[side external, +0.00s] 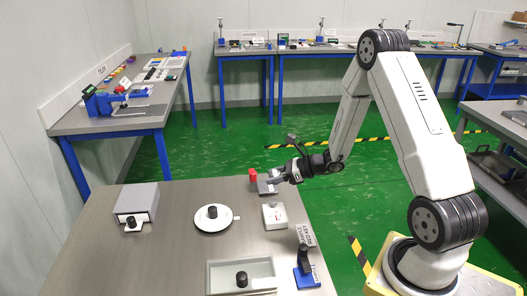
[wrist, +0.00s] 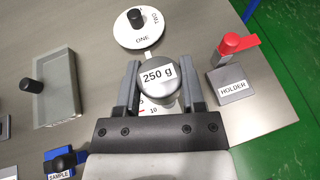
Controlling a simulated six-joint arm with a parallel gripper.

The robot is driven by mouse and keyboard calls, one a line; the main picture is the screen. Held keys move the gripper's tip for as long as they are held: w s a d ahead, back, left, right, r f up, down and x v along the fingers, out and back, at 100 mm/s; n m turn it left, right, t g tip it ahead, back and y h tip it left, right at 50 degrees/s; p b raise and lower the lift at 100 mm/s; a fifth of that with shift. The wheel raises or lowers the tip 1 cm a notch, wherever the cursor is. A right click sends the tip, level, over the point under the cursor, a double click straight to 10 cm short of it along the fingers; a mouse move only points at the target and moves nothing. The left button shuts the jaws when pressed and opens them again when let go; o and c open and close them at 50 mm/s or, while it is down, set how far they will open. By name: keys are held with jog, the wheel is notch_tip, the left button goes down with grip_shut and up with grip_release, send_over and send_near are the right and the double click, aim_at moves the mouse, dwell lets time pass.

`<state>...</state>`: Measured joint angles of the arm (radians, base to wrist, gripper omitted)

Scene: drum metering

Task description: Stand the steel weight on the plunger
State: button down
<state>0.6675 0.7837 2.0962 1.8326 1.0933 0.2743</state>
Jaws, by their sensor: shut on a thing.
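The steel weight (wrist: 157,78), a round grey cylinder labelled "250 g", sits between the fingers of my gripper (wrist: 160,88) in the wrist view. My gripper is shut on it, with its label facing the camera. In the side view my gripper (side external: 270,180) is over the back right of the table, and the weight is not clearly distinguishable there. A white block (side external: 271,221) with a red mark and a small grey upright piece stands just in front of the gripper. A white scale (wrist: 152,108) shows partly below the weight. I cannot clearly make out the plunger; the weight hides what lies under it.
The red-handled holder (wrist: 234,84) is right of the gripper. A white dial (wrist: 138,29) with a black knob lies beyond it. A grey tray (wrist: 68,90) and a blue sample stand (wrist: 64,163) are at left. A grey box (side external: 137,200) stands at the table's left. Bare tabletop separates them.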

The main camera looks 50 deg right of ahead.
aim_at(273, 201)
jog(key=shift+w+f, duration=0.1)
jog(key=shift+f, duration=0.15)
jog(key=shift+f, duration=3.1)
jog(key=shift+f, duration=0.45)
